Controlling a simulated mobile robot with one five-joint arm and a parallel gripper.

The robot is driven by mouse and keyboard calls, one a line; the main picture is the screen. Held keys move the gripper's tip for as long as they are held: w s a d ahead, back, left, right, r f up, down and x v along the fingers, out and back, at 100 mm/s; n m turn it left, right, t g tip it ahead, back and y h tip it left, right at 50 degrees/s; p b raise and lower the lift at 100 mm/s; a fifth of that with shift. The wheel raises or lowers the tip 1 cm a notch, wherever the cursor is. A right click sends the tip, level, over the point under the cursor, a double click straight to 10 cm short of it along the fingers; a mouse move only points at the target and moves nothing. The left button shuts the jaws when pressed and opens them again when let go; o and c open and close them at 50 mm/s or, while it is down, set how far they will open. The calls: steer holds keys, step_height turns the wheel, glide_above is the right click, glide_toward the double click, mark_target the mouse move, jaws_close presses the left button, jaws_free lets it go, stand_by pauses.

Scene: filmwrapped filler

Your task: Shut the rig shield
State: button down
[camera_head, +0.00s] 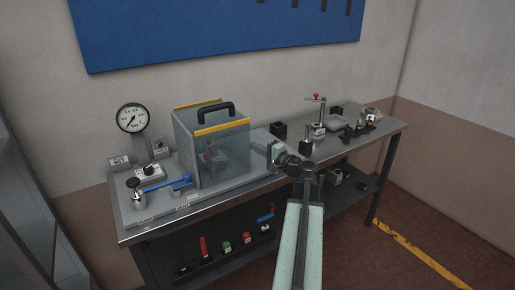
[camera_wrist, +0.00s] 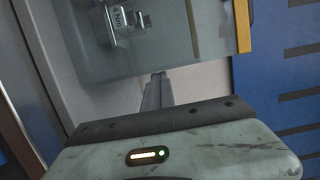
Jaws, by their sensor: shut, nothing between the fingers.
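The rig shield (camera_head: 223,153) is a clear, smoky box-like cover on the left half of the bench. It has yellow strips along its top edges and a black arched handle (camera_head: 215,107) on top. A small fixture shows through its panel. In the wrist view, the clear panel (camera_wrist: 180,35) and its yellow strip (camera_wrist: 243,28) fill the upper part. My gripper (camera_head: 273,152) is just right of the shield, below its top edge. Its fingers (camera_wrist: 157,80) are together and empty, pointing toward the panel. I cannot tell whether they touch it.
A blue wall board (camera_head: 215,35) hangs behind. Several small items sit on the lower shelf.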

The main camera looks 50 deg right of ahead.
steer(key=s+d, duration=0.3)
steer(key=s, duration=0.8)
steer(key=shift+d, duration=0.15)
steer(key=shift+s, duration=0.1)
